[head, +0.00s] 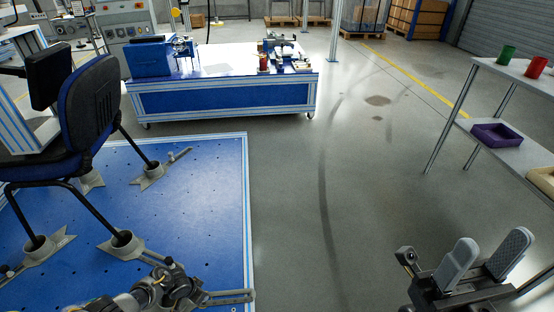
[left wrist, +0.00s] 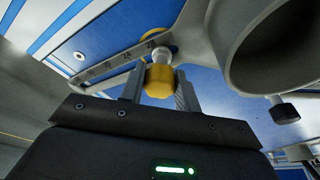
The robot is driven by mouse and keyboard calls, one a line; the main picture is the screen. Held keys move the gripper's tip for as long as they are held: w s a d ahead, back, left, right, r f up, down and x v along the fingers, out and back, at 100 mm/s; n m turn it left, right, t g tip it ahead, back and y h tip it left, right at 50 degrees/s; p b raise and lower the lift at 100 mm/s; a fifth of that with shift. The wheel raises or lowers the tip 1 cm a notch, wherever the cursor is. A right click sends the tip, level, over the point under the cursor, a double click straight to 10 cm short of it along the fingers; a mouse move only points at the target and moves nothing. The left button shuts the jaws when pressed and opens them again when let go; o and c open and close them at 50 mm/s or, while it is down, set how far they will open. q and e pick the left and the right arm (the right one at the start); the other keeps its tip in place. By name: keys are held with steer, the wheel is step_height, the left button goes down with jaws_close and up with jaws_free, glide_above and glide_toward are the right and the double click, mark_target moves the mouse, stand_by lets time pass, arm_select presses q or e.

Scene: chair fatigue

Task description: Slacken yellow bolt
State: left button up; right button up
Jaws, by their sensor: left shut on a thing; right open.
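In the left wrist view, the yellow bolt (left wrist: 159,82) sits between the fingers of my left gripper (left wrist: 160,92), which is shut on it. Its pale upper end meets the grey slotted bracket (left wrist: 110,65) beside a grey cup-shaped foot holder (left wrist: 225,45). In the head view, my left gripper (head: 180,290) is down at the front of the blue platform (head: 200,210), by a slotted bracket arm; the bolt cannot be made out there. My right gripper (head: 483,258) is open and empty at the lower right, away from the platform.
A chair (head: 85,120) stands on the platform with its legs in grey foot holders (head: 122,243). A blue workbench (head: 225,98) stands behind. A shelf at right carries a purple tray (head: 497,134), a green cup (head: 506,54) and a red cup (head: 536,67). The middle floor is clear.

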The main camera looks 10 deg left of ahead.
arm_select(q)
steer(key=shift+s+d+r+n+p, duration=0.15)
steer(key=shift+n+p, duration=0.45)
steer(key=shift+n, duration=0.3)
steer(key=shift+n+y, duration=0.4)
steer(key=shift+n, duration=0.7)
steer(key=o, duration=1)
